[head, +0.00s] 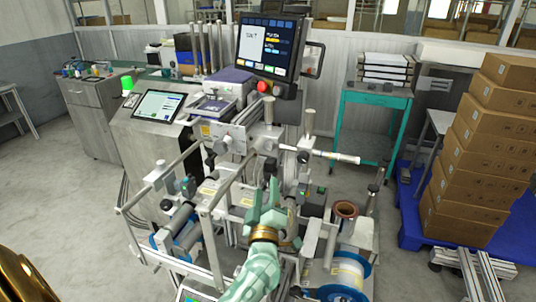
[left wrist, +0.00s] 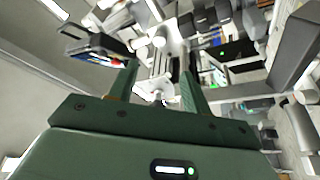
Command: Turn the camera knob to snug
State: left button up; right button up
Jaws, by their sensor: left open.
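My left gripper (head: 268,195) is pale green and open, reaching up from the bottom middle into the front of a reel machine (head: 232,132). It also shows in the left wrist view (left wrist: 159,72), with its two fingers apart and nothing clearly held between them. Small pale, round fittings of the machine (left wrist: 158,96) show beyond and between the fingers. I cannot tell for sure which of these is the camera knob, or whether a finger touches it. In the head view the gripper hides part of the machine behind it. My right gripper is not in view.
Metal rods (head: 205,235) stand close left of the gripper. A blue-flanged reel (head: 348,275) and a copper-coloured spool (head: 346,210) lie to its right. A black monitor (head: 268,47) stands above. Stacked cartons (head: 480,150) stand far right. Open floor lies to the left.

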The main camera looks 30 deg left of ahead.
aim_at(268, 149)
pick_arm(q)
jog(key=b+x, duration=0.1)
jog(key=x, duration=1.2)
jog(key=shift+w+a+r+b, duration=0.1)
jog(key=shift+w+a+b, duration=0.1)
jog(key=shift+w+b, duration=0.15)
jog(key=c, duration=1)
